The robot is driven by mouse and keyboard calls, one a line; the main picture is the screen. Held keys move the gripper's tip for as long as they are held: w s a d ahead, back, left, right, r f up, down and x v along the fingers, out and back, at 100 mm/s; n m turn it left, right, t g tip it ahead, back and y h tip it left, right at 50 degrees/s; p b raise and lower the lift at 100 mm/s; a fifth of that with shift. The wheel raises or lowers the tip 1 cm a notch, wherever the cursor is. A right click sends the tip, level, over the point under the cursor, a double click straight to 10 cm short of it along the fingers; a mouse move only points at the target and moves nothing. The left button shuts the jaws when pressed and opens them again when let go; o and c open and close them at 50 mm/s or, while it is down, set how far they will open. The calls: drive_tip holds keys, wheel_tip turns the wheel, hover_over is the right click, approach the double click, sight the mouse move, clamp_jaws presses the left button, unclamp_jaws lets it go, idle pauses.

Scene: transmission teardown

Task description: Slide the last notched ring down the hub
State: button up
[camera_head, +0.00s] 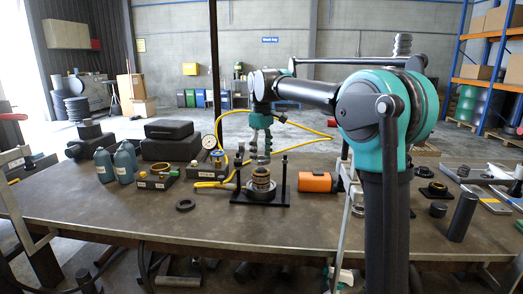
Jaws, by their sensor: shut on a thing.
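The hub (262,189) stands upright in a black fixture (277,201) with two posts, near the middle of the bench. A bronze-brown stack of rings shows around it, with a wider pale ring at its foot. My gripper (263,160) points straight down over the hub, between the two posts. It is shut on the notched ring (262,171) at the top of the stack. The ring's notches and its exact fit on the hub are too small to tell.
A loose black ring (185,204) lies left of the fixture. An orange cylinder (316,182) lies close on the right. A gauge unit (209,142) with a yellow hose (226,185) stands behind left. The bench (210,222) is clear in front.

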drive_tip(key=shift+f, duration=1.6)
drive_tip(key=o, duration=1.5)
drive_tip(key=shift+c, duration=0.2)
wheel_tip(320, 180, up, 19)
drive_tip(key=shift+f, duration=0.1)
approach(261, 162)
drive_tip(key=shift+w+a+f, duration=0.1)
drive_tip(key=shift+w+f, duration=0.45)
drive_tip(key=shift+w, duration=0.3)
drive_tip(key=shift+w+f, duration=0.5)
drive_tip(key=shift+w, duration=0.3)
